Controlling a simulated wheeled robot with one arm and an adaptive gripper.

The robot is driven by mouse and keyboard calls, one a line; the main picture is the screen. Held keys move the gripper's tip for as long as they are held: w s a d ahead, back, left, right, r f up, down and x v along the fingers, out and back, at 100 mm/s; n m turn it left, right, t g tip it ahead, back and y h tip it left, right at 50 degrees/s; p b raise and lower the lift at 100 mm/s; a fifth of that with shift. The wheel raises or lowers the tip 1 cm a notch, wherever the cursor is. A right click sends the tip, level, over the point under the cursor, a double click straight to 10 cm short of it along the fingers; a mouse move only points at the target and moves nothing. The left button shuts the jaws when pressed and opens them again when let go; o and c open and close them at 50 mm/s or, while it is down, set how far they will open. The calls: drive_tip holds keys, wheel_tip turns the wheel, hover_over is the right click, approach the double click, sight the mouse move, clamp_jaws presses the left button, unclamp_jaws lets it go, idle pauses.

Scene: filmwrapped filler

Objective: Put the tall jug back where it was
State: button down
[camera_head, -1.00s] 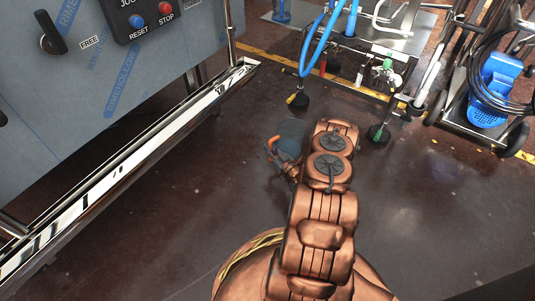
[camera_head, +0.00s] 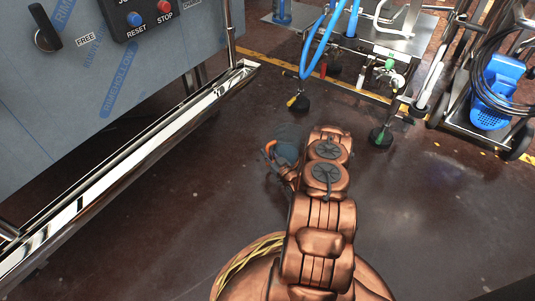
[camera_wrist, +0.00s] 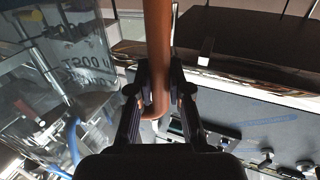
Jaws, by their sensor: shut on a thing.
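The tall jug is clear and bluish, with dark printed measuring marks on its wall and an orange-brown handle. In the wrist view the jug's wall (camera_wrist: 88,55) fills the upper left, and its handle runs down the middle between my fingers. My gripper (camera_wrist: 158,92) is shut on that handle. In the head view the jug (camera_head: 289,150) shows in part at the left of my copper arm, held over the dark floor. My arm hides some of it, and I cannot make out my fingers there.
A grey machine panel (camera_head: 60,100) with knob and buttons stands at the left, with a shiny metal rail (camera_head: 150,150) along its edge. A frame with blue hoses (camera_head: 320,45) and a wheeled cart (camera_head: 495,90) stand at the back. Dark floor (camera_head: 440,220) is open at the right.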

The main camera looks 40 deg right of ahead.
drive_tip(key=c, duration=1.1)
unclamp_jaws()
drive_tip(key=shift+s+r, duration=0.1)
drive_tip(key=shift+s, duration=0.2)
drive_tip(key=s+a+p, duration=0.1)
drive_tip(key=s+p, duration=0.4)
drive_tip(key=s, duration=0.6)
drive_tip(key=shift+s, duration=0.15)
drive_tip(key=shift+a, duration=0.1)
